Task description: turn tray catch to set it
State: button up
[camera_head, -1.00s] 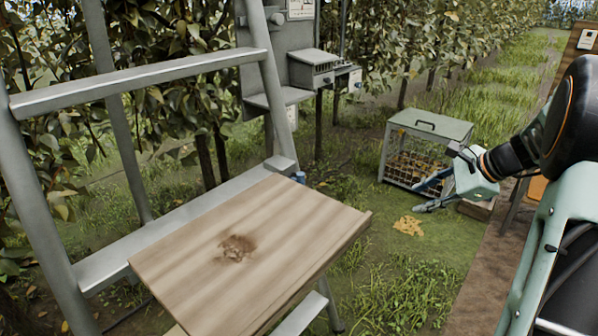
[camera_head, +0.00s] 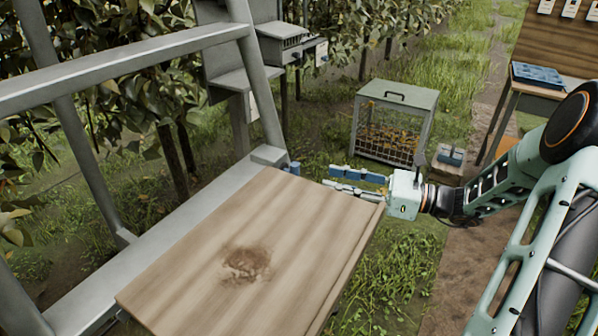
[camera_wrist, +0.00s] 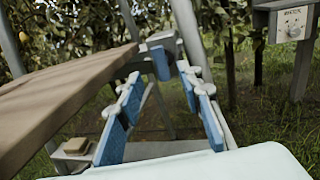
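The wooden tray (camera_head: 200,270) is a tilted-looking board with a dark stain, set against the grey ladder. A small blue piece, likely the tray catch (camera_head: 293,167), shows at its far right corner beside the ladder rail. In the wrist view the blue catch (camera_wrist: 161,63) hangs from a grey mount just past the board's far end. My gripper (camera_head: 328,178) is at the right of the board's far edge, its blue-padded fingers pointing left toward the catch. In the wrist view my gripper (camera_wrist: 162,78) is open and empty, with the catch ahead between the fingertips, apart from them.
The ladder (camera_head: 130,65) stands along the left. A grey-lidded wire crate (camera_head: 396,123) stands on the grass behind my gripper. A grey control box (camera_wrist: 287,21) is at right in the wrist view. A blue tray (camera_head: 537,74) lies on a side table.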

jog(key=b+x, duration=0.1)
jog(key=x, duration=0.7)
jog(key=shift+a, duration=0.4)
jog(key=shift+w, duration=0.15)
jog(key=shift+c, duration=0.7)
grip_shut()
